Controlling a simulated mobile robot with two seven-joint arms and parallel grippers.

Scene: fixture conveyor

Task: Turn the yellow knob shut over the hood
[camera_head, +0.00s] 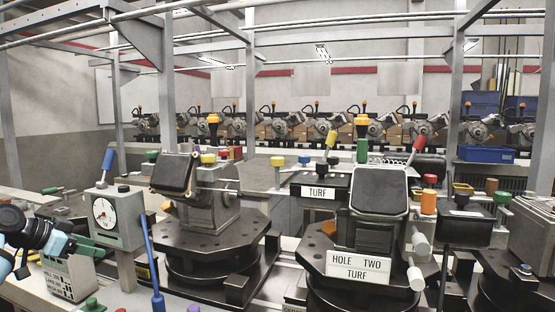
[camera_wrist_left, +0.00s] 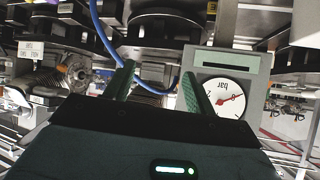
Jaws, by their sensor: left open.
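A yellow knob (camera_head: 208,158) stands on the left grey fixture, just right of its black box-like hood (camera_head: 175,174). A second yellow knob (camera_head: 277,161) sits farther right, and a yellow handle (camera_head: 331,139) leans upward behind the right fixture's dark hood (camera_head: 380,190). I cannot tell which yellow part the task means. My left gripper (camera_head: 91,249) is low at the left, in front of the gauge box and well apart from the yellow knobs. In the left wrist view its two green fingers (camera_wrist_left: 157,88) are apart with nothing held. My right gripper is not seen.
A gauge box (camera_head: 117,219) stands close to my left gripper, with a blue rod or cable (camera_head: 152,262) beside it. Black octagonal bases (camera_head: 205,243) carry the fixtures. A sign reading "HOLE TWO TURF" (camera_head: 358,266) fronts the right fixture. Grey posts and rails frame the line.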

